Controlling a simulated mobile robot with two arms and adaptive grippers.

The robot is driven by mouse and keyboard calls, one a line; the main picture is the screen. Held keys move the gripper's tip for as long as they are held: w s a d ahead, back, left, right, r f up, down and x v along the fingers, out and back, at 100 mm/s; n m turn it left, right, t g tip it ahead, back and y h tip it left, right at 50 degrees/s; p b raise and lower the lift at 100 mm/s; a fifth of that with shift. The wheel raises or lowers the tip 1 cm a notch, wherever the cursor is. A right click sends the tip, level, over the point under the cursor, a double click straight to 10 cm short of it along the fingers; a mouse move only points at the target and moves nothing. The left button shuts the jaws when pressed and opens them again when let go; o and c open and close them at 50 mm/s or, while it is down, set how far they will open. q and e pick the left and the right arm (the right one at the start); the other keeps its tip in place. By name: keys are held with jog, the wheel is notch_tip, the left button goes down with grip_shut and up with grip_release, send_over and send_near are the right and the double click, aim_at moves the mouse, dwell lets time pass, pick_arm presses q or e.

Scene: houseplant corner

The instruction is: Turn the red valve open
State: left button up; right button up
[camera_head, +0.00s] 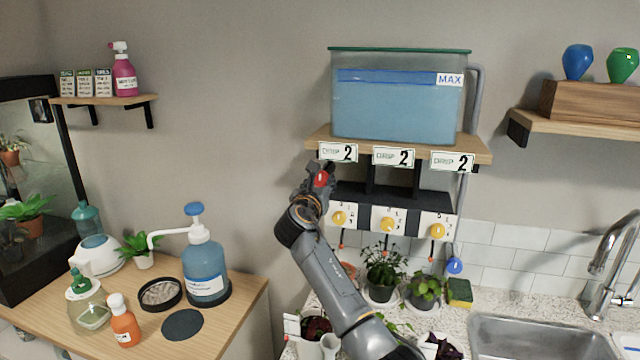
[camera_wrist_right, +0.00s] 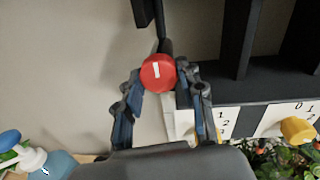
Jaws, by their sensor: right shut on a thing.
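The red valve (camera_wrist_right: 158,73) is a round red knob with a short white mark, which stands nearly upright in the right wrist view. In the head view the valve (camera_head: 321,179) shows as a small red patch at the left end of the black dosing unit, partly hidden by my gripper. My right gripper (camera_wrist_right: 160,75) has one finger on each side of the knob and is shut on it. In the head view this gripper (camera_head: 317,182) reaches up from below, left of the yellow knobs. My left gripper is not in view.
The dosing unit (camera_head: 375,190) carries yellow knobs (camera_head: 388,224) just right of my gripper. Above it, a shelf (camera_head: 480,155) holds a blue water tank (camera_head: 395,110). Potted plants (camera_head: 380,280) stand on the counter below.

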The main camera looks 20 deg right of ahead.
jog(key=shift+f, duration=0.1)
jog(key=m+b, duration=0.1)
jog(key=m, duration=0.2)
jog(key=shift+f+m, duration=0.1)
jog(key=shift+m, duration=0.2)
jog(key=m+b, duration=0.3)
jog(key=m, duration=0.1)
jog(key=shift+w+a+m+h, duration=0.1)
jog(key=shift+m+h, duration=0.2)
jog(key=shift+m, duration=0.1)
jog(key=m+b, duration=0.4)
jog(key=m, duration=0.2)
jog(key=shift+m+h, duration=0.3)
jog(key=shift+r+m+b, duration=0.2)
jog(key=shift+m+b, duration=1.1)
jog(key=shift+m, duration=0.6)
jog(key=o, duration=1.2)
jog(key=shift+w, duration=0.1)
jog(key=shift+c, duration=0.2)
jog(key=shift+a, duration=0.1)
